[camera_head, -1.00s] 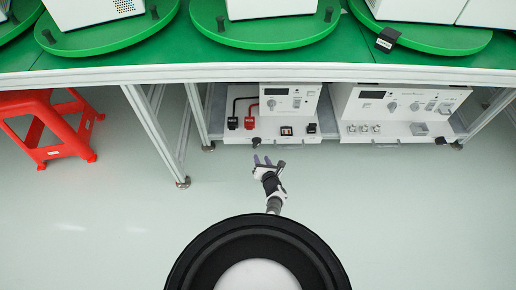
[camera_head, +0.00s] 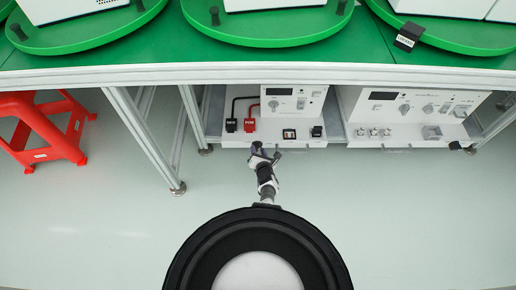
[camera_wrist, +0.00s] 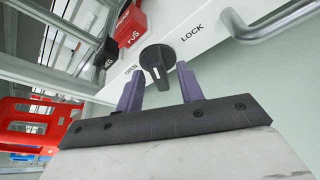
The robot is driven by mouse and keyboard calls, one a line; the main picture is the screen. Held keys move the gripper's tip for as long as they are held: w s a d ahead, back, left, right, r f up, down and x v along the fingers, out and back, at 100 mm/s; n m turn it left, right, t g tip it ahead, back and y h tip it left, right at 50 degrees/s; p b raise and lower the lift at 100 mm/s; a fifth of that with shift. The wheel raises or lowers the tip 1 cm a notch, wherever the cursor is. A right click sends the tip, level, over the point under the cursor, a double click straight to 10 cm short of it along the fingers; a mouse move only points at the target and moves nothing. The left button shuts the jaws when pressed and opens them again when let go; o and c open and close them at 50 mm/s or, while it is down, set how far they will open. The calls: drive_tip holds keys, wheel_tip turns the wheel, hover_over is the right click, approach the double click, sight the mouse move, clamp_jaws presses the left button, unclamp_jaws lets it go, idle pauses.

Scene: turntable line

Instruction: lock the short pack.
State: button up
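The short pack, the narrower white unit (camera_head: 292,103), sits on the shelf under the green-topped bench. In the head view my gripper (camera_head: 263,152) is at the pack's front edge and covers the knob.
Black NEG (camera_wrist: 106,54) and red POS (camera_wrist: 131,25) plugs sit on the pack, near the knob. A metal handle (camera_wrist: 268,24) is at right. A wider white unit (camera_head: 414,112) stands right of the pack. A bench leg (camera_head: 144,140) and red stool (camera_head: 40,128) are left.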

drive_tip(key=shift+w, duration=0.15)
clamp_jaws()
